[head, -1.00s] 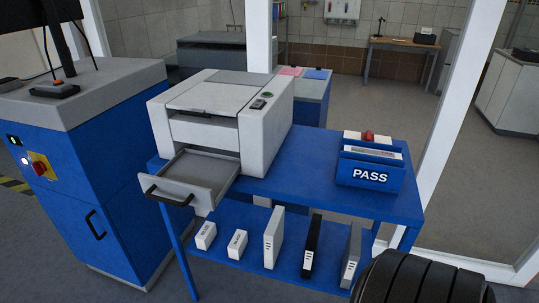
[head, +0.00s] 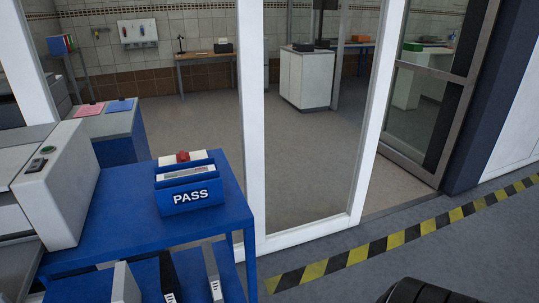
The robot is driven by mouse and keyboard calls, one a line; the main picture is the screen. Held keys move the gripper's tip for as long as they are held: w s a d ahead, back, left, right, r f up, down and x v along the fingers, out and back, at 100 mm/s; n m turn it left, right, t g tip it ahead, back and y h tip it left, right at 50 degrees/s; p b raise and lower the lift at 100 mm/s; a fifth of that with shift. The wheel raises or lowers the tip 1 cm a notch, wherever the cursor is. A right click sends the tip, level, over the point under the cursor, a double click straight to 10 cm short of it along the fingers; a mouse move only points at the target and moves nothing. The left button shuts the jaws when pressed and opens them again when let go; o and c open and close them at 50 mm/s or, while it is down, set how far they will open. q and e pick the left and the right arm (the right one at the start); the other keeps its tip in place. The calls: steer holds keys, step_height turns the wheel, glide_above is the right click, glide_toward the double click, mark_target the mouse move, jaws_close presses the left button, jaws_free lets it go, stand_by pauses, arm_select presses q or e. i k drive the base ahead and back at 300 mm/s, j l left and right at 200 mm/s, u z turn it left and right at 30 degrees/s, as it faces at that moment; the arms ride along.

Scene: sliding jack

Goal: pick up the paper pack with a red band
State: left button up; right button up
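I cannot make out a paper pack with a red band for certain. A white item with a red part on top (head: 183,157) lies behind the blue PASS holder (head: 190,198) on the blue table; I cannot tell whether the red is a band. White-and-grey upright packs or binders (head: 126,285) stand on the shelf below, cut by the bottom edge, with a dark one (head: 169,278) among them. Neither of my grippers is in view.
A white printer-like machine (head: 62,195) stands on the blue table (head: 118,215) at left. White-framed glass (head: 252,120) divides off a back room with a wooden desk (head: 207,57). A doorway opens at right, beyond yellow-black floor tape (head: 400,238). Grey floor is clear there.

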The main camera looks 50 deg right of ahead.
mark_target(184, 157)
steer(key=z, duration=0.85)
steer(key=k, duration=0.4)
steer(key=u, duration=0.4)
steer(key=k+u, duration=0.15)
steer(key=u, duration=0.6)
steer(key=k+j+u, duration=0.1)
steer(key=u, duration=0.25)
steer(key=l+u, duration=0.3)
steer(key=l, duration=0.6)
steer(key=l+u, duration=0.3)
steer(key=l, duration=0.6)
steer(key=l+u, duration=0.3)
steer(key=l, duration=0.6)
steer(key=k, duration=0.05)
